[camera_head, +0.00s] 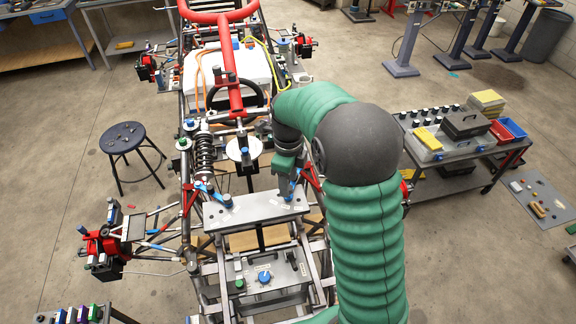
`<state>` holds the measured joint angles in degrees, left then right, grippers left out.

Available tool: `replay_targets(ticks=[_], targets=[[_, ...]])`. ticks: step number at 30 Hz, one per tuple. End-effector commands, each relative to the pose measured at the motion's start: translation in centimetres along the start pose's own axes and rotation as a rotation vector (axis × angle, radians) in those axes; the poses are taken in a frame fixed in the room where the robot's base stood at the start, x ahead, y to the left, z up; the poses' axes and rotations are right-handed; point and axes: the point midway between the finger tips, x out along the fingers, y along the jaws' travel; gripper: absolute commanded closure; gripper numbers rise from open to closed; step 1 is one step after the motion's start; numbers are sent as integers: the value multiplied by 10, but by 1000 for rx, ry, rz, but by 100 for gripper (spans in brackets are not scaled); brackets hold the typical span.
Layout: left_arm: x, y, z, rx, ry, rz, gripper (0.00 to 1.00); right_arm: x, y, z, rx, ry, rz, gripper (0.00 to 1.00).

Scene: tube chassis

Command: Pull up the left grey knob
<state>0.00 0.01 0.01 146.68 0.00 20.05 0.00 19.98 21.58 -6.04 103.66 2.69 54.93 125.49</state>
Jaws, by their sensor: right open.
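A grey plate (256,213) lies across the tube chassis. The gripper and arm hide part of the plate's right end, and I cannot tell whether the fingers touch anything there. My left gripper is not in view.
Below the plate sits a grey control box (258,296) with a blue dial (265,276). A coil spring damper (205,157) and a white disc (243,149) stand behind the plate. Chassis tubes surround it. A stool (124,137) is at left, a loaded cart (455,185) at right.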

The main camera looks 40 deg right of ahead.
Motion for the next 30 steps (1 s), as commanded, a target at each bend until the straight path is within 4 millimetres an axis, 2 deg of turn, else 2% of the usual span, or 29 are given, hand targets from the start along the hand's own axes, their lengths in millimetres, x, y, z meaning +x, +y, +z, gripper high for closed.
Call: replay_targets(ticks=[5, 12, 16, 21, 30], targets=[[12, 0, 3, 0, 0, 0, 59, -40, -1, 1, -1, -6, -7, 55], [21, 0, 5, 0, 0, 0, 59, -112, -2, 1, 0, -4, -5, 55], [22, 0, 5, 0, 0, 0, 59, -140, -2, 1, 0, -3, -4, 55], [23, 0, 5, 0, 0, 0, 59, -157, -1, 1, 0, -1, -2, 55], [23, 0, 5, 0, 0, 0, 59, -158, -1, 0, 0, -1, -1, 55]])
